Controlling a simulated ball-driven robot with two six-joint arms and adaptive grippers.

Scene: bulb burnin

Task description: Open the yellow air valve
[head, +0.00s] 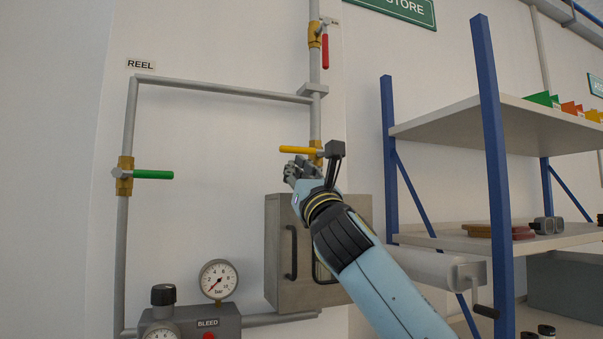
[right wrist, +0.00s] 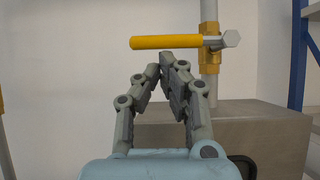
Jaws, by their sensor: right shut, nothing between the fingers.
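The yellow air valve's handle (head: 300,150) sticks out level to the left from its brass body on the vertical grey pipe, crosswise to the pipe. In the right wrist view the yellow handle (right wrist: 165,43) lies level just beyond my fingertips, with the brass body (right wrist: 209,66) on the pipe to the right. My right gripper (head: 293,170) is shut and empty, just below the handle in the picture. In the right wrist view its fingertips (right wrist: 170,58) meet below the handle; I cannot tell whether they touch it. My left gripper is out of view.
A red-handled valve (head: 325,50) is higher on the same pipe. A green-handled valve (head: 152,174) is on the left pipe under the REEL label. A grey metal box (head: 283,255) is below my right gripper. A blue-post shelf (head: 493,150) stands right.

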